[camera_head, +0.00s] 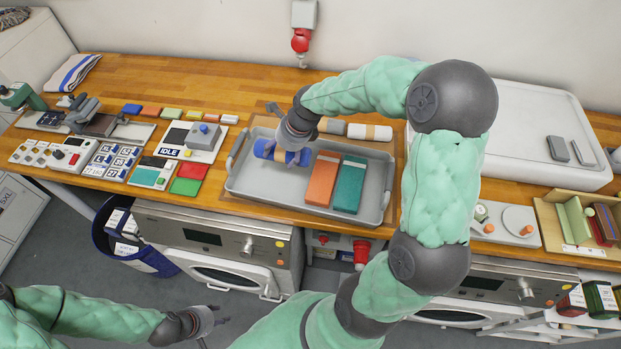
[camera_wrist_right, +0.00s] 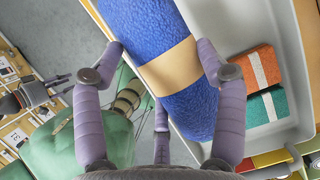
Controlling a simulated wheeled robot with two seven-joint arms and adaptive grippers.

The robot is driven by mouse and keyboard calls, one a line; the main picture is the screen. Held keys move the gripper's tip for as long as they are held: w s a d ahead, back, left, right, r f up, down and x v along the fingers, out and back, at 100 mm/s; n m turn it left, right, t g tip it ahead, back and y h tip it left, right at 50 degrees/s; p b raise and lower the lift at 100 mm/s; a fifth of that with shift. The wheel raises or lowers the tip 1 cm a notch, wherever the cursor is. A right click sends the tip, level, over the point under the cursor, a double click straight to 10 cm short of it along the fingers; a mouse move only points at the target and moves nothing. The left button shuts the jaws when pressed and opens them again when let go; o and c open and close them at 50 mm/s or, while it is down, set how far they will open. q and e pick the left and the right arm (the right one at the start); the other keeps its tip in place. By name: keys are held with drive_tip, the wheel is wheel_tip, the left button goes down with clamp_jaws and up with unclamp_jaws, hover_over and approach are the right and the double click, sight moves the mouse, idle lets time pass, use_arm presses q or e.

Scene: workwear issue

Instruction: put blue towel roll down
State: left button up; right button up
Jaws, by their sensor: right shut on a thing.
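The blue towel roll (camera_head: 263,149) with a tan band is in my right gripper (camera_head: 284,157), over the left part of the grey tray (camera_head: 245,184). In the right wrist view the fingers of my right gripper (camera_wrist_right: 160,52) close around the blue towel roll (camera_wrist_right: 200,105) on both sides of its band. I cannot tell whether the roll touches the tray floor. An orange folded towel (camera_head: 322,180) and a teal one (camera_head: 350,184) lie side by side in the tray, right of the roll. My left gripper (camera_head: 216,320) is low in front of the bench, fingers apart and empty.
The tray's left floor has room around the roll.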

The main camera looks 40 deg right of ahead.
drive_tip(key=w+d+f, duration=0.1)
drive_tip(key=w+f, duration=0.1)
drive_tip(key=f, duration=0.1)
drive_tip(key=w+d+f+b, duration=0.1)
drive_tip(key=w+d+f, duration=0.1)
drive_tip(key=w+f, duration=0.1)
drive_tip(key=w+d+f+b, duration=0.1)
drive_tip(key=w+d+f, duration=0.1)
drive_tip(key=w+f, duration=0.1)
drive_tip(key=shift+w+f, duration=0.25)
drive_tip(key=shift+w+d+f+b, duration=0.2)
drive_tip(key=shift+w+f+b, duration=0.15)
drive_tip(key=shift+f, duration=0.2)
wheel_tip(320, 180, down, 3)
drive_tip(key=shift+r+b, duration=0.1)
drive_tip(key=shift+b, duration=0.25)
drive_tip(key=o, duration=1.2)
